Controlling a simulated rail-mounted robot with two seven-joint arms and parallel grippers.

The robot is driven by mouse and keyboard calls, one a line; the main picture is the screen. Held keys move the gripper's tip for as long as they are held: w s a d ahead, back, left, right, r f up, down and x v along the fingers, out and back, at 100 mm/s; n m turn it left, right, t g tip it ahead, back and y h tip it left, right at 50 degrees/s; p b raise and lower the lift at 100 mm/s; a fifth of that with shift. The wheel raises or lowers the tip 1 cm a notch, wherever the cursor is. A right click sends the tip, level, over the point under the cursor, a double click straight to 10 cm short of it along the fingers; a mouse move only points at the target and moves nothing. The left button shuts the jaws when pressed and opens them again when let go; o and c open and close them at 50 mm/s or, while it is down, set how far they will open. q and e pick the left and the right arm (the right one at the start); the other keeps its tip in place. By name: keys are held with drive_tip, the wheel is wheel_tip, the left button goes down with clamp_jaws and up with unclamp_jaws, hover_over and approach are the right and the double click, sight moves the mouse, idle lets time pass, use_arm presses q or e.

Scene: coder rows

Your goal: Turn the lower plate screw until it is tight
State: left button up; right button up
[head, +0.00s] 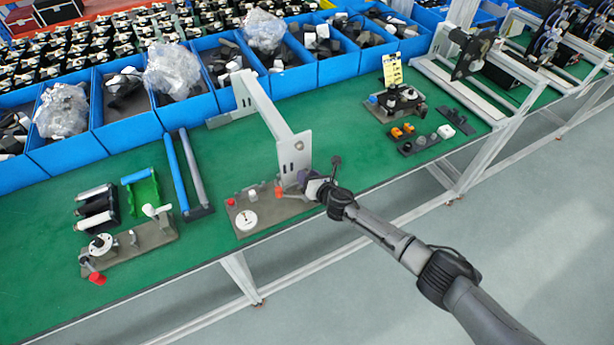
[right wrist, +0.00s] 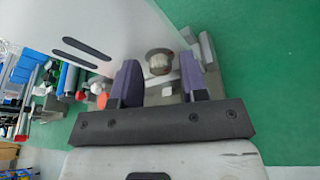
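An upright grey plate (head: 293,157) with slots stands on a base plate (head: 240,222) at the table's front edge. In the right wrist view the slotted plate (right wrist: 95,35) fills the upper left. My right gripper (head: 308,180) is low beside the plate's right side. Its two purple fingers (right wrist: 158,85) stand apart. A round, light-topped knob or screw head (right wrist: 158,62) shows between the fingertips, with a small gap visible at the right finger; I cannot tell whether they touch it. In the head view the gripper hides this spot. My left gripper is not in view.
A red knob (head: 231,202), a white disc (head: 246,220) and an orange piece (head: 278,192) sit on the base plate. Another fixture (head: 130,245) stands left. Blue bins (head: 210,75) line the back.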

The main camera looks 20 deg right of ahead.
drive_tip(key=shift+r, duration=0.1)
drive_tip(key=n+p, duration=0.1)
drive_tip(key=n+h+p, duration=0.2)
drive_tip(key=n, duration=0.1)
drive_tip(key=shift+a+r, duration=0.1)
drive_tip(key=shift+r, duration=0.15)
drive_tip(key=n, duration=0.1)
drive_tip(key=n+h+p, duration=0.1)
drive_tip(key=shift+f+n+h, duration=0.25)
drive_tip(key=shift+n+h, duration=0.05)
drive_tip(key=shift+n, duration=0.1)
drive_tip(key=shift+f+t, duration=0.1)
drive_tip(key=shift+t, duration=0.2)
